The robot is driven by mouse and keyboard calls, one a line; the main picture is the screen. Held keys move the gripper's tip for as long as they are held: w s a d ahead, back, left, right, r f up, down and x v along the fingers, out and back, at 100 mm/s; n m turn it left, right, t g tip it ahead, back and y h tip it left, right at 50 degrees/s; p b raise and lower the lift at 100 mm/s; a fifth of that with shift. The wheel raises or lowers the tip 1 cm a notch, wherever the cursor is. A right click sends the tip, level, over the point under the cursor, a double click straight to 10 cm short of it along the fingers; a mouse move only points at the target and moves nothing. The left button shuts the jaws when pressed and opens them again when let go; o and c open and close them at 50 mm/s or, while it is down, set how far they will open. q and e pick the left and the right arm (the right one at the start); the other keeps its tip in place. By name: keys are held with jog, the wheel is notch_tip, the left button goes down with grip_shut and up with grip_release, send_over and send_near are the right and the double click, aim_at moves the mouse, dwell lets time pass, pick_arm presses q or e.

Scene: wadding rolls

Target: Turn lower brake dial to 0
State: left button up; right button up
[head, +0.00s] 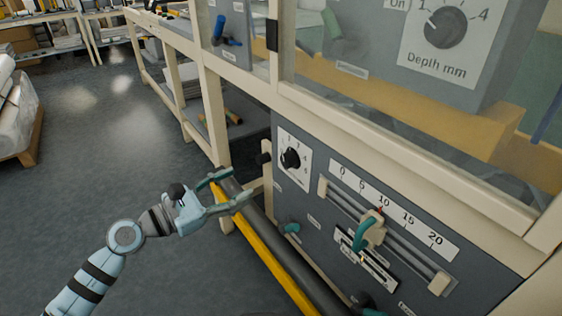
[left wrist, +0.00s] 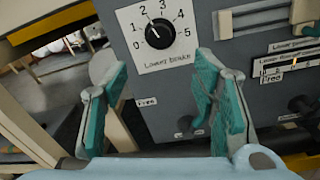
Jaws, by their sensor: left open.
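The lower brake dial (left wrist: 161,35) is a round black knob on a white plate numbered 0 to 5 and labelled "Lower brake". Its pale mark seems to point to the upper left, near 1. In the head view the dial (head: 291,158) sits at the left end of the lower grey panel. My left gripper (head: 232,186) is open and empty, to the left of the dial and a little lower, apart from it. In the left wrist view, its green-padded fingers (left wrist: 160,78) stand apart below the dial. My right gripper is not in view.
A slider scale (head: 394,208) marked 0 to 20 with a green handle (head: 364,234) lies right of the dial. A yellow bar (head: 262,248) and a dark roller (head: 296,262) run below the gripper. A pale frame post (head: 214,115) stands behind it. Open floor (head: 105,110) lies left.

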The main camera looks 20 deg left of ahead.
pick_arm(q)
send_near(284, 163)
jog(key=x, duration=0.3)
jog(key=b+x, duration=0.1)
jog(key=x, duration=0.4)
jog(key=shift+d+b, duration=0.1)
jog(key=shift+b, duration=0.25)
jog(key=shift+w+d, duration=0.2)
jog(key=shift+w, duration=0.05)
jog(key=shift+r, duration=0.1)
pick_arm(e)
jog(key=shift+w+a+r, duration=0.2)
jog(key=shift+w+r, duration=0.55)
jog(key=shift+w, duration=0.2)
pick_arm(q)
jog(key=c, duration=1.2)
jog(key=shift+o, duration=0.2)
